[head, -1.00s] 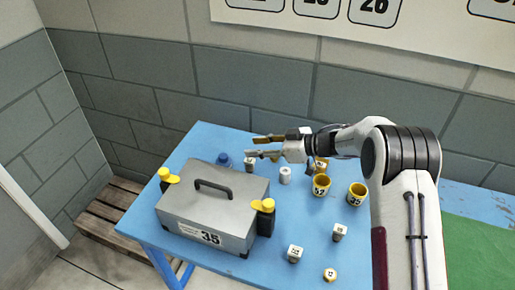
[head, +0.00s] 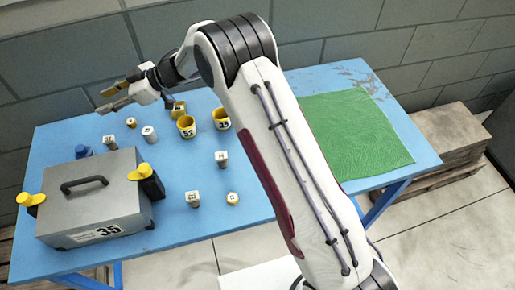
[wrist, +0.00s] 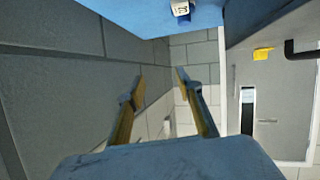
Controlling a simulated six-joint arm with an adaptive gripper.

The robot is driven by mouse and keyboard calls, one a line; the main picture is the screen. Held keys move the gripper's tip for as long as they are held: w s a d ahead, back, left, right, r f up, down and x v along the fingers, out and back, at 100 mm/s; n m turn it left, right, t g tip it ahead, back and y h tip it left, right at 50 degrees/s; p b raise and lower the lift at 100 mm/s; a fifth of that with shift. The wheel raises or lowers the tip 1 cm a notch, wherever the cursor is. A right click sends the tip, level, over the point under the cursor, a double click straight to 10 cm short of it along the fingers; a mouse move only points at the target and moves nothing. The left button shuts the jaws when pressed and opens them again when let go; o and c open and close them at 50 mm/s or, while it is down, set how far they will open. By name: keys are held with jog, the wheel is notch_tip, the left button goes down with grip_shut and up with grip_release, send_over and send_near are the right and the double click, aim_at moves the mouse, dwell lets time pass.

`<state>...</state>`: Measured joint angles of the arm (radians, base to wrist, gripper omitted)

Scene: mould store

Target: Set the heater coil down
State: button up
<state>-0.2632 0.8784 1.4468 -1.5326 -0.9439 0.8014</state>
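My gripper (head: 102,101) is above the back left part of the blue table (head: 70,133). Its two fingers are apart with nothing between them, as the wrist view (wrist: 158,77) also shows. There the fingers point past the table edge at wall and floor. I cannot tell for sure which thing is the heater coil. A pale ribbed-looking cylinder (head: 149,133) stands on the table to the right of and below the gripper in the head view. A small tagged block (head: 108,142) and a small yellow round piece (head: 131,122) are near it.
A grey toolbox (head: 90,195) marked 35 fills the front left. Two yellow cups (head: 186,126) (head: 222,118), a yellow tagged piece (head: 178,108) and several small tagged pieces (head: 192,198) stand right of it. A green mat (head: 350,135) lies clear at the right.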

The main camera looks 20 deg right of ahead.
jog(key=w+d+r+m+t+h, duration=0.2)
jog(key=w+d+r+m+t, duration=0.15)
jog(key=d+r, duration=0.4)
jog(key=w+d+r+m+t+h, duration=0.2)
jog(key=d+r+t+h, duration=0.15)
jog(key=d+r, duration=0.45)
jog(key=s+d+r+m+t+h, duration=0.1)
jog(key=s+d+r+m+h, duration=0.25)
jog(key=d, duration=0.45)
jog(key=s+d+r+m+t+h, duration=0.1)
jog(key=s+d+r+m+h, duration=0.1)
jog(key=s+d+r, duration=0.45)
jog(key=s+d+f+m+g+h, duration=0.1)
jog(key=s+d+f+m+h, duration=0.1)
jog(key=s+d, duration=0.5)
jog(key=s+d+f+m+g+h, duration=0.2)
jog(key=s+d, duration=0.2)
jog(key=s, duration=0.5)
jog(key=s+f+g+y, duration=0.1)
jog(key=s+f, duration=0.2)
jog(key=s, duration=0.7)
jog(key=s+a+f+m+g, duration=0.1)
jog(key=s+f, duration=0.3)
jog(key=s, duration=0.7)
jog(key=shift+a+f+g+y, duration=0.3)
jog(key=shift+g+y, duration=0.1)
jog(key=shift+g, duration=0.4)
dwell(0.5)
